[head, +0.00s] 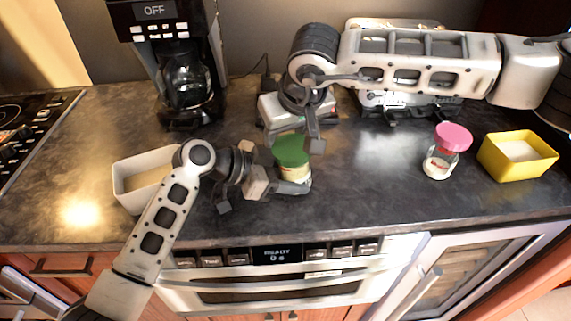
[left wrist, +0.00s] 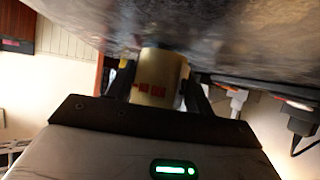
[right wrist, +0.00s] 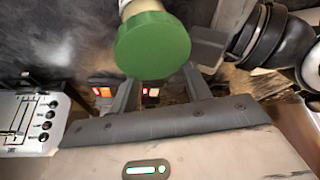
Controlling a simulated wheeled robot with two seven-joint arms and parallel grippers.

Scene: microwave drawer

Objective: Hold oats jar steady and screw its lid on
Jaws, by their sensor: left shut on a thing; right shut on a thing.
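The oats jar (head: 294,174) stands on the dark counter, a pale jar with red print that shows in the left wrist view (left wrist: 157,75). Its green lid (head: 291,150) sits on top of it. The lid shows as a round green disc in the right wrist view (right wrist: 152,45); whether it is threaded cannot be told. My right gripper (head: 297,147) reaches down from above and is shut on the lid. The lid's far side is partly hidden by the fingers.
A jar with a pink lid (head: 452,138) and a yellow container (head: 541,170) stand at right. A white container (head: 124,185) is at left beside my left arm. A coffee maker (head: 187,75), a toaster-like appliance (head: 272,110) and a silver appliance (head: 400,100) line the back. Bare counter lies right of the oats jar.

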